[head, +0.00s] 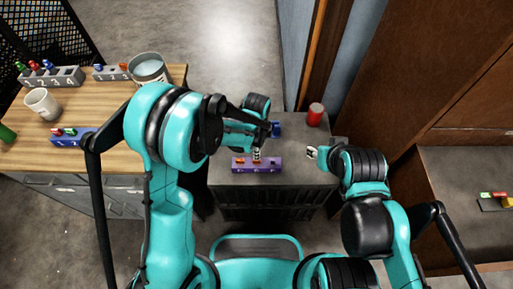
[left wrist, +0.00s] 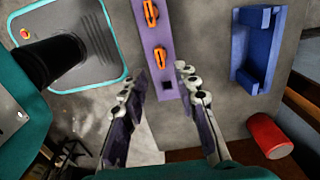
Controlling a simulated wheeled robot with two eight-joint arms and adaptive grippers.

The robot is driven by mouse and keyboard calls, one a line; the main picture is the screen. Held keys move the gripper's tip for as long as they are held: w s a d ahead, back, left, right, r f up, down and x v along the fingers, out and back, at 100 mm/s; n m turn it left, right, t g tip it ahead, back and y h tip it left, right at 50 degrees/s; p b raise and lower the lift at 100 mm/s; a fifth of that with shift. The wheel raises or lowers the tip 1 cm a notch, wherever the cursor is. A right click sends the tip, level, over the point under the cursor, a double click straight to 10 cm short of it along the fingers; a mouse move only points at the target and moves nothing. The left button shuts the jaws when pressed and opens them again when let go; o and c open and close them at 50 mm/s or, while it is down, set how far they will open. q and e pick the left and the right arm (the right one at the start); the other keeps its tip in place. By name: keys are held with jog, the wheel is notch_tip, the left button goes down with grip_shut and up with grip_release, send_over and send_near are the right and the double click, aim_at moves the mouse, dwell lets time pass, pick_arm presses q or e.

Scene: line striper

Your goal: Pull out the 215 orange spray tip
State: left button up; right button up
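A purple rack (head: 257,169) lies on the dark cabinet top. In the left wrist view the purple rack (left wrist: 178,30) holds two orange spray tips, a far one (left wrist: 151,13) and a nearer one (left wrist: 160,55), and has an empty square hole (left wrist: 167,87) at its near end. I cannot read which tip is 215. My left gripper (head: 257,154) is above the rack; in its wrist view the gripper (left wrist: 160,74) is open and empty, its fingers either side of the rack's near end. My right gripper (head: 311,153) looks open and empty, right of the rack.
A blue holder (left wrist: 258,48) and a red cylinder (head: 315,115) stand on the cabinet top (head: 226,177). The wooden bench (head: 103,120) at left carries tip racks, a white cup (head: 42,103) and a bucket (head: 149,69). A brown cabinet (head: 425,70) rises at right.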

pick_arm(q)
notch_tip(320, 180, down, 6)
jog(key=b, duration=0.3)
jog(key=shift+r+b, duration=0.25)
jog(key=shift+b, duration=0.05)
jog(key=shift+f, duration=0.65)
jog(key=shift+c, duration=0.3)
grip_shut()
